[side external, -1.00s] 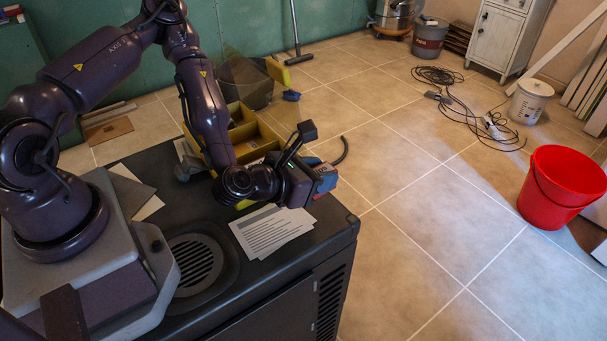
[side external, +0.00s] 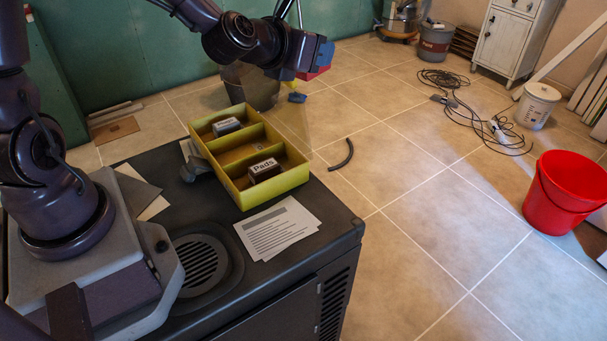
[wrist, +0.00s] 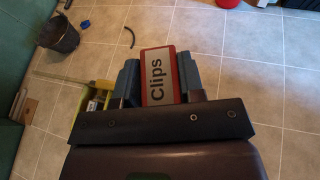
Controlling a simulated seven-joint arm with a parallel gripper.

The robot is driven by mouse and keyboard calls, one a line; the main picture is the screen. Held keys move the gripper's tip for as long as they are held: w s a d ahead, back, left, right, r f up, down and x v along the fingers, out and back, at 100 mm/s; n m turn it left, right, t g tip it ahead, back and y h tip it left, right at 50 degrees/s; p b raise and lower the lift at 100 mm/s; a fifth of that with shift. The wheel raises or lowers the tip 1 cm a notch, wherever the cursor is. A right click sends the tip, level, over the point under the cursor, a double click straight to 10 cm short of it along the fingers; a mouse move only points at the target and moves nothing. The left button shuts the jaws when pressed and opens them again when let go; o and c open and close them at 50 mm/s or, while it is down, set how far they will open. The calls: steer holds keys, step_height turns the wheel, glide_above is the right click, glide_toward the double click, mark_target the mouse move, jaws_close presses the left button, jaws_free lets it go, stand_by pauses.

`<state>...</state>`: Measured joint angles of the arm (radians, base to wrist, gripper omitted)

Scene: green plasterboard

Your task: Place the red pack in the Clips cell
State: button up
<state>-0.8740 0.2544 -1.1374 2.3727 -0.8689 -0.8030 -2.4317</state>
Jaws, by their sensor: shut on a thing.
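My gripper (side external: 306,64) is raised high, above and beyond the yellow box in the side view. Its blue fingers are shut on the red pack (side external: 317,74), which is mostly hidden there. In the wrist view the red pack (wrist: 173,55) sits between the fingers, its white face reading "Clips". The yellow divided box (side external: 284,183) stands on the dark cabinet top. Its near cell holds a dark pack marked "Pads" (side external: 264,170), and its far cell holds another small pack (side external: 226,127). The middle cell (side external: 240,153) looks empty. I cannot read any cell labels.
Printed sheets (side external: 277,228) lie in front of the box on the cabinet top (side external: 180,190). A grey object (side external: 195,168) lies by the box's left side. A dark bin (side external: 252,88) stands on the floor behind. A red bucket (side external: 563,190) stands far right.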

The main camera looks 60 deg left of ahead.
steer(key=shift+a+r, duration=0.2)
steer(key=shift+r, duration=0.65)
